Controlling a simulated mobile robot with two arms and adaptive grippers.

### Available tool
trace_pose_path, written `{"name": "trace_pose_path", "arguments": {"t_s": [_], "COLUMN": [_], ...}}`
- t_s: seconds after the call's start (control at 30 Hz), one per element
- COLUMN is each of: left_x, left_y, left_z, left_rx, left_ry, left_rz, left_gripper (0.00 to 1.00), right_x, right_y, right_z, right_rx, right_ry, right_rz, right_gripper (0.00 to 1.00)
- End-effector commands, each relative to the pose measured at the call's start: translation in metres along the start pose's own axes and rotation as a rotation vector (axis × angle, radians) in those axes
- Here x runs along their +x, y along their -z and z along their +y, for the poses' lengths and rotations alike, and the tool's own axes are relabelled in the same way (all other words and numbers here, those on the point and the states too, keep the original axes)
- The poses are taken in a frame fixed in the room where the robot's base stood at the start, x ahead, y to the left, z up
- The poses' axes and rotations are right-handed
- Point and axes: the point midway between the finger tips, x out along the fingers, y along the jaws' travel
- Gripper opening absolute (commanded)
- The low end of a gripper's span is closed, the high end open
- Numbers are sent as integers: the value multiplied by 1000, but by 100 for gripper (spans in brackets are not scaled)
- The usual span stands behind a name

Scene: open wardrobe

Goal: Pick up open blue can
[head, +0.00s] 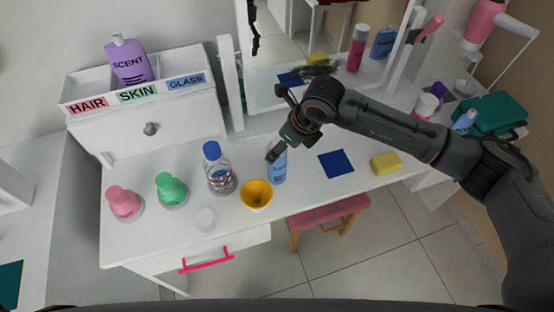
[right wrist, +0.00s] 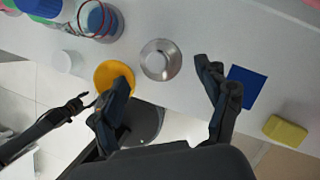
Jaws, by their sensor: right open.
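The open blue can (head: 279,166) stands upright on the white table, right of the yellow bowl. In the right wrist view I look down into its open, silvery top (right wrist: 160,60). My right gripper (head: 275,152) is at the can's upper part in the head view and partly hides it. In the right wrist view my right gripper (right wrist: 168,98) is open, with fingers well apart and nothing held. The can appears between and ahead of the fingertips; I cannot tell whether any finger touches it. My left gripper is not seen in the head view.
The yellow bowl (head: 256,194) is close left of the can, with a clear bottle (head: 220,170) behind it. A white jar (head: 204,219) and green (head: 171,188) and pink (head: 123,202) bottles stand further left. A blue square (head: 336,163) and yellow sponge (head: 386,163) lie right.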

Motion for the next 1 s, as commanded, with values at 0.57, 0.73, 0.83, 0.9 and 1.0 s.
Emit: {"name": "trace_pose_path", "arguments": {"t_s": [0.57,0.73,0.83,0.9,1.0], "left_x": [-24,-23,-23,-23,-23], "left_y": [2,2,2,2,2], "left_z": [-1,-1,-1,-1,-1], "left_rx": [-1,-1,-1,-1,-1], "left_ry": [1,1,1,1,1], "left_rz": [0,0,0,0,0], "left_gripper": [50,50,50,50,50], "right_x": [58,60,60,60,60], "right_y": [-1,0,0,0,-1], "right_z": [-3,-3,-3,-3,-3], "right_rx": [-1,-2,-2,-2,-1], "right_ry": [-2,-1,-1,-1,-1], "right_rz": [-1,-2,-2,-2,-2], "right_gripper": [76,76,66,52,32]}}
